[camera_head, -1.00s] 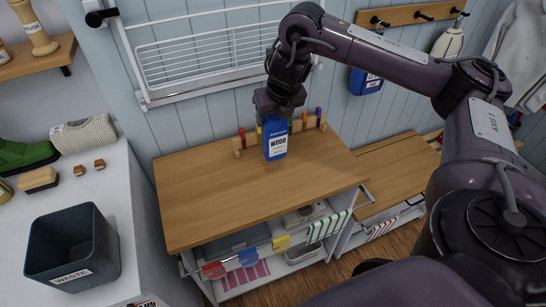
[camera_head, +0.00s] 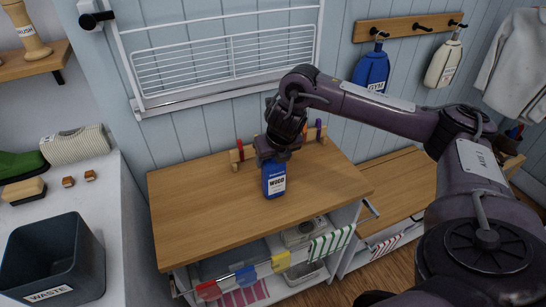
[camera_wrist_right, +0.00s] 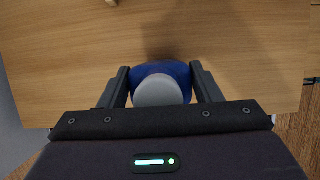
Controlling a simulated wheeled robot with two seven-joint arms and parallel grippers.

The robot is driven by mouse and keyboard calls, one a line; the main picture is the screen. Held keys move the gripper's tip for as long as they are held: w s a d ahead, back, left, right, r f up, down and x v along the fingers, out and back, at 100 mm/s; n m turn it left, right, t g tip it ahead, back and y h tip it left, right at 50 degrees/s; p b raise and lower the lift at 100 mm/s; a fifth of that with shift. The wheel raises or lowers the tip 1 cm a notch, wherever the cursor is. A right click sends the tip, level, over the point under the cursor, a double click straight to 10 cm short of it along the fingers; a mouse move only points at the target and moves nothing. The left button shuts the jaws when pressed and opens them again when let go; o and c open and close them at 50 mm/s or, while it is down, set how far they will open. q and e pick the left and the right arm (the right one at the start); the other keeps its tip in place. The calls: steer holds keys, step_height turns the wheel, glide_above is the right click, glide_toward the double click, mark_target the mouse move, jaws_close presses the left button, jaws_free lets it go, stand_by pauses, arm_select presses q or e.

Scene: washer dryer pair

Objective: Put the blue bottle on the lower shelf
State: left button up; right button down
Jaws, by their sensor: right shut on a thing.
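The blue bottle (camera_head: 274,180) has a white label reading WOOD and is upright over the wooden top of the cabinet (camera_head: 200,195). My right gripper (camera_head: 275,160) is shut on its upper part from above. In the right wrist view the bottle's pale cap (camera_wrist_right: 158,91) and blue shoulders sit between the two fingers (camera_wrist_right: 160,88). I cannot tell whether the bottle's base touches the top. Below the top is an open shelf space (camera_head: 235,290) holding boxes and cloths, partly hidden behind a rail. My left gripper is not in view.
A peg rack (camera_head: 243,153) stands at the back of the top. A waste bin (camera_head: 55,260) is at left. Most of the wooden top is clear.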

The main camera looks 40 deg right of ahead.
steer(key=c, duration=0.9)
jaws_free()
steer(key=shift+f, duration=0.15)
steer(key=o, duration=0.5)
steer(key=shift+c, duration=0.2)
